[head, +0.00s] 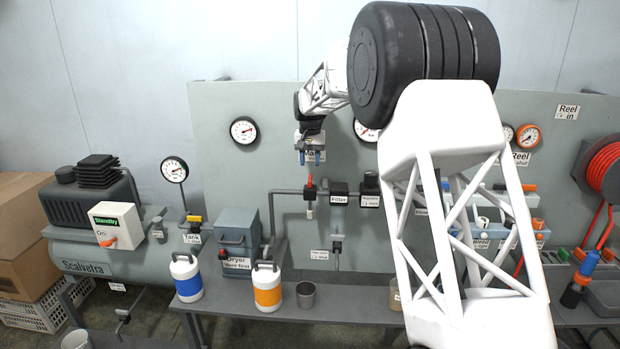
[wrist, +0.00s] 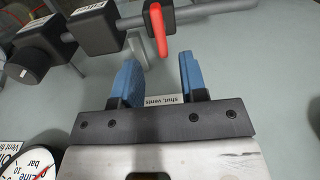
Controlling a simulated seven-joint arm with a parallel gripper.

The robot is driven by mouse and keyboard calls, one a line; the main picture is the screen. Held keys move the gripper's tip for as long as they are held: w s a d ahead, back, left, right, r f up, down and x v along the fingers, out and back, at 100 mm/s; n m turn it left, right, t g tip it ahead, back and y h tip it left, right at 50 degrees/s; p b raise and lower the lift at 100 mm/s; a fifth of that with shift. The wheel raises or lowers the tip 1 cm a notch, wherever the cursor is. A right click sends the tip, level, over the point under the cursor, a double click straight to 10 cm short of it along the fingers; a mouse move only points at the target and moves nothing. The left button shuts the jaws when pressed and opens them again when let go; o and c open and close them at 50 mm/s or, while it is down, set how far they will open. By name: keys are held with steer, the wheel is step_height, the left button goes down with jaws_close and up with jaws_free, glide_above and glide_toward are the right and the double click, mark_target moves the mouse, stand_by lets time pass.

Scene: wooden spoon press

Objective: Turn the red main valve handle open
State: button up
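The red main valve handle (head: 310,181) stands upright on a dark valve block (head: 309,192) on the grey pipe of the panel. In the wrist view the red handle (wrist: 160,34) shows as a bent red bar at the top. My gripper (head: 310,158) hangs just above the handle in the head view, with its blue fingers apart. In the wrist view my gripper (wrist: 157,62) is open and empty. The handle lies beyond the fingertips, near the middle of the gap and apart from both fingers. A label reading "shut, vents" (wrist: 166,99) shows behind the fingers.
The filter block (head: 339,193) and regulator (head: 370,188) sit on the pipe right of the valve. Gauges (head: 243,130) are on the panel. The dryer (head: 238,240), a blue-banded jug (head: 187,279), an orange-banded jug (head: 267,290) and a metal cup (head: 306,295) stand below left.

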mark_target(310, 177)
steer(key=shift+f, duration=3.25)
steer(key=shift+c, duration=0.4)
jaws_close()
